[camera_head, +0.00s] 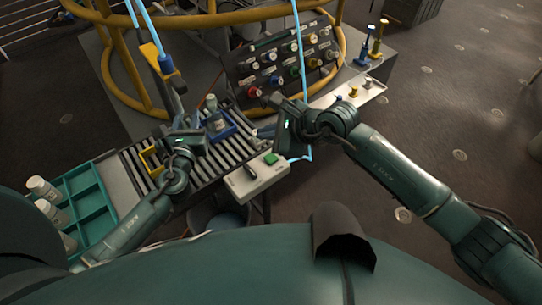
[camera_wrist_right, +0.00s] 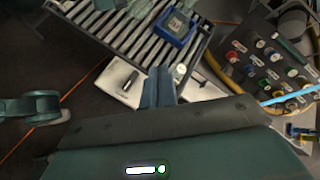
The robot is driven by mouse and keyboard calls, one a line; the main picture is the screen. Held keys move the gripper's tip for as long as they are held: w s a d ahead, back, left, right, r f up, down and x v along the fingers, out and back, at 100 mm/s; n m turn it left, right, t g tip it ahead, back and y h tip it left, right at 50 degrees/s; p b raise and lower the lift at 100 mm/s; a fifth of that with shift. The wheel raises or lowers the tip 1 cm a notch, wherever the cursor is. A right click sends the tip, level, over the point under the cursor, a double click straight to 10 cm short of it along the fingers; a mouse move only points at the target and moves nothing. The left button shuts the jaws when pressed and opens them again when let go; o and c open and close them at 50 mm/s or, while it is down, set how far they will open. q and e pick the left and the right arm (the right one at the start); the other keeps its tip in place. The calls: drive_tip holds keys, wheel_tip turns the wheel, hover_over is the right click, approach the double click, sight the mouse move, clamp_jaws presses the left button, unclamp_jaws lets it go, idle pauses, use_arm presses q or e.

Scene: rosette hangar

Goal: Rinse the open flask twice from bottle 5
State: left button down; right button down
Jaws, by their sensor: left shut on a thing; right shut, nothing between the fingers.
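A clear flask (camera_head: 215,122) stands in a blue holder (camera_head: 228,130) on the slatted rack; the holder also shows in the right wrist view (camera_wrist_right: 168,35). A pale-topped piece (camera_head: 211,101) rises just behind it, and I cannot tell whether it belongs to the flask. My left gripper (camera_head: 192,135) is shut right beside the flask, on something its own body hides. White bottles (camera_head: 40,187) stand at the teal crate at the left; their numbers are not readable. My right gripper (camera_head: 280,122) is shut and empty, right of the rack; its fingers show in the right wrist view (camera_wrist_right: 158,88).
A white box with a green button (camera_head: 270,159) sits at the rack's front right. A dark panel of coloured knobs (camera_head: 285,60) stands behind, inside a yellow tubular frame (camera_head: 105,70). The teal crate (camera_head: 95,205) has empty compartments. A yellow bracket (camera_head: 150,158) stands on the rack.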

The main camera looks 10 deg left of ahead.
sight(275, 159)
drive_tip(key=shift+w+d+n+t+h, duration=0.2)
drive_tip(key=shift+w+d+n+h, duration=0.15)
drive_tip(key=shift+w, duration=0.25)
drive_tip(key=shift+w+d+n+t+h, duration=0.25)
drive_tip(key=shift+w+d+h, duration=0.2)
drive_tip(key=shift+w, duration=0.15)
drive_tip(key=shift+f, duration=0.1)
drive_tip(key=shift+f, duration=4.35)
drive_tip(key=shift+f, duration=0.15)
drive_tip(key=shift+f, duration=0.25)
drive_tip(key=shift+f, duration=0.5)
drive_tip(key=shift+r, duration=0.9)
